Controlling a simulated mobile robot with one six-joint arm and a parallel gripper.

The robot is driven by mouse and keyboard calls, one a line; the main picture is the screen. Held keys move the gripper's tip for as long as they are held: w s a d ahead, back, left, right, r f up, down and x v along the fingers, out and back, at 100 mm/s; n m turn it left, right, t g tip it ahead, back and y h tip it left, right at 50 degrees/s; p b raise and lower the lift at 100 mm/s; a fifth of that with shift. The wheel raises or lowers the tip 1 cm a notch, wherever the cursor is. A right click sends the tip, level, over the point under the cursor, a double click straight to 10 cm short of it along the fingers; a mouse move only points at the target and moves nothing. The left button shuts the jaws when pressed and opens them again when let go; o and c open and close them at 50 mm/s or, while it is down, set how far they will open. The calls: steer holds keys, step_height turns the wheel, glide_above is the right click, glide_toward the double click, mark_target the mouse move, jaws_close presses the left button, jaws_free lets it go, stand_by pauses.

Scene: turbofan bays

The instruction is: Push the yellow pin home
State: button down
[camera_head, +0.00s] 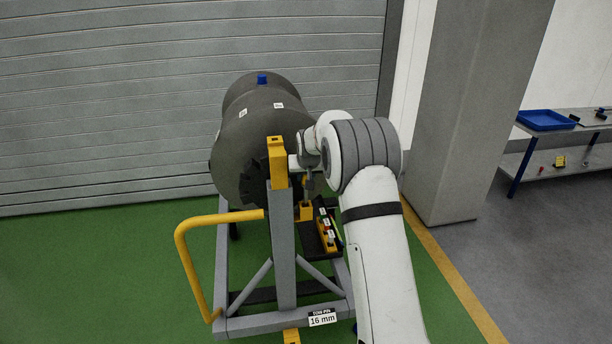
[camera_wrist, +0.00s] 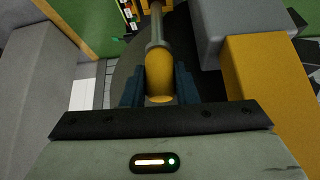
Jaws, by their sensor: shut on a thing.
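The yellow pin (camera_wrist: 159,78) has a rounded yellow grip, a grey collar and a grey shaft. My gripper (camera_wrist: 158,88) is shut on the yellow grip, with one dark finger on each side in the wrist view. The shaft runs away from the fingers towards a yellow block (camera_wrist: 143,5) at the top edge. I cannot tell how deep the shaft sits in it. In the head view my gripper (camera_head: 310,181) points down beside the stand's yellow-topped post, above a yellow block (camera_head: 306,211). The pin is too small to make out there.
A large dark engine body (camera_head: 245,150) rests on a grey stand (camera_head: 284,250) with a yellow handle (camera_head: 182,265). A yellow post top (camera_head: 277,163) stands close left of my gripper. A dark tray (camera_head: 318,238) with small coloured items lies below. Green floor on the left is clear.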

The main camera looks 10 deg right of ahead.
steer(key=b, duration=0.4)
glide_above(306, 203)
steer(key=shift+w+f, duration=0.2)
steer(key=shift+f, duration=2.6)
steer(key=c, duration=1.1)
jaws_free()
steer(key=shift+o, duration=0.2)
step_height(306, 203, up, 12)
steer(key=p, duration=1)
steer(key=shift+r+p, duration=0.1)
steer(key=shift+p, duration=0.2)
steer(key=shift+w+f, duration=0.1)
steer(key=shift+f, duration=0.15)
